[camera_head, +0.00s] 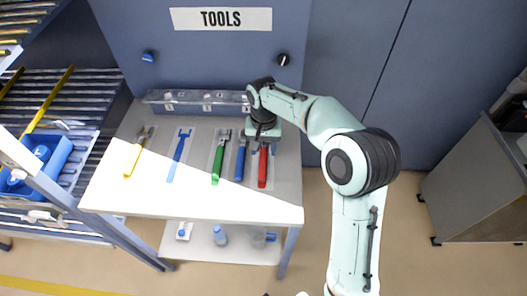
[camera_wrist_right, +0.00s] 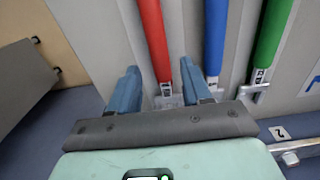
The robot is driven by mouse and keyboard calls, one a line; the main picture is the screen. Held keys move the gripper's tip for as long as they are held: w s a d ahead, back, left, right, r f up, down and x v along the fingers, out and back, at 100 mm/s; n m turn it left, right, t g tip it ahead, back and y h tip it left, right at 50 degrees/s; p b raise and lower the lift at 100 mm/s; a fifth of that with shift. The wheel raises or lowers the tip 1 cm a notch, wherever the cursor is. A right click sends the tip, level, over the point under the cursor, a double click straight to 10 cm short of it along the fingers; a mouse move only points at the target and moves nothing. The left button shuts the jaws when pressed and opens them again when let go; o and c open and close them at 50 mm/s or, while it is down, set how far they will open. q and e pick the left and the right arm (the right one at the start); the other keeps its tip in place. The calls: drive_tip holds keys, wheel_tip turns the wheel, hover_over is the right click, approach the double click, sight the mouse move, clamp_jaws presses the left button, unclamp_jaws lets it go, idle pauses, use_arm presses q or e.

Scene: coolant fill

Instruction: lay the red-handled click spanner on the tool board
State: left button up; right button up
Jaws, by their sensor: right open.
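The red-handled spanner (camera_head: 263,168) lies at the right end of the row of tools on the grey tool board (camera_head: 286,178), its handle pointing to the front. My right gripper (camera_head: 264,138) is over its head end, which it hides in the head view. In the right wrist view the red handle (camera_wrist_right: 152,38) runs up from between the two blue fingers of my right gripper (camera_wrist_right: 162,84). The fingers are apart, one on each side of the spanner's silver neck, with gaps showing. Whether they are level with it, I cannot tell. My left gripper is not in view.
A blue-handled tool (camera_head: 240,163) and a green-handled tool (camera_head: 216,168) lie close to the left. Further left are a light blue shape (camera_head: 179,155) and a yellow-handled tool (camera_head: 133,160). A clear rail (camera_head: 200,100) runs behind. The sunlit front of the table (camera_head: 190,205) is bare.

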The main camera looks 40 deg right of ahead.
sight(264, 156)
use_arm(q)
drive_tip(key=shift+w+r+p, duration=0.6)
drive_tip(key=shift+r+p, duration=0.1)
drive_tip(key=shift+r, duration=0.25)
use_arm(e)
wheel_tip(264, 156, up, 9)
